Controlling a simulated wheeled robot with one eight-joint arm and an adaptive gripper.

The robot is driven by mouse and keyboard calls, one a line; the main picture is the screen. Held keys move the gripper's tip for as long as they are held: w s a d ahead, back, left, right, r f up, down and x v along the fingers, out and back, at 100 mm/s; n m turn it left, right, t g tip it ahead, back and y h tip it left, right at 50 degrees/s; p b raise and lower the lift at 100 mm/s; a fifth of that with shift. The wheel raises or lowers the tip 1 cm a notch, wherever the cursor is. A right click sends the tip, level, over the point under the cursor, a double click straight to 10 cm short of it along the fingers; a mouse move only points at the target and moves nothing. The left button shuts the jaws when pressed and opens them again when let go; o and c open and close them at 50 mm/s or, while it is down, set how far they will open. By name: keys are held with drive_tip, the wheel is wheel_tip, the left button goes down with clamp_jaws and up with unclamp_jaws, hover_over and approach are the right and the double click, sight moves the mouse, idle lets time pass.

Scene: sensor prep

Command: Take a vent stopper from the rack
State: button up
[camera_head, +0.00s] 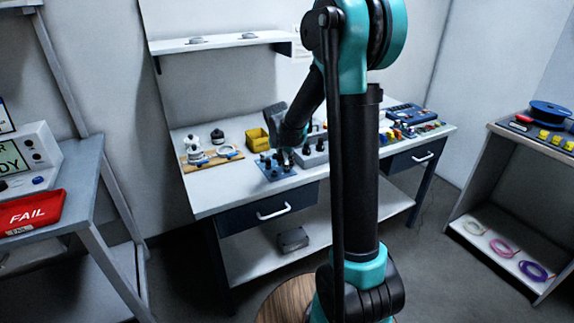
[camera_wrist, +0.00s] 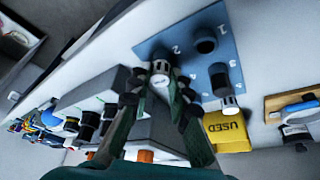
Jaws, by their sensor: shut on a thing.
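In the wrist view my gripper (camera_wrist: 160,92) is shut on a small white-ended piece, which looks like a vent stopper (camera_wrist: 160,79). A dark body shows right behind it; I cannot tell whether the two are joined. The piece is over the left edge of a numbered blue plate (camera_wrist: 183,40). The plate bears a black cylinder (camera_wrist: 205,40) and a black piece with a white slotted end (camera_wrist: 228,101). A grey rack block (camera_wrist: 92,93) with several dark pieces stands beside my fingers, partly hidden. In the head view my gripper (camera_head: 288,152) is low over the blue plate (camera_head: 270,175).
A yellow bin marked USED (camera_wrist: 226,130) stands close to the plate. A wooden board (camera_head: 190,167) with white parts lies at the bench's left. Colourful small parts (camera_head: 408,132) and a blue case (camera_head: 405,112) stand at the right. The front bench edge (camera_head: 240,204) is clear.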

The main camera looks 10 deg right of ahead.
sight(287, 164)
wheel_tip(287, 164, up, 20)
idle(0.6)
drive_tip(key=shift+o, duration=0.3)
clamp_jaws()
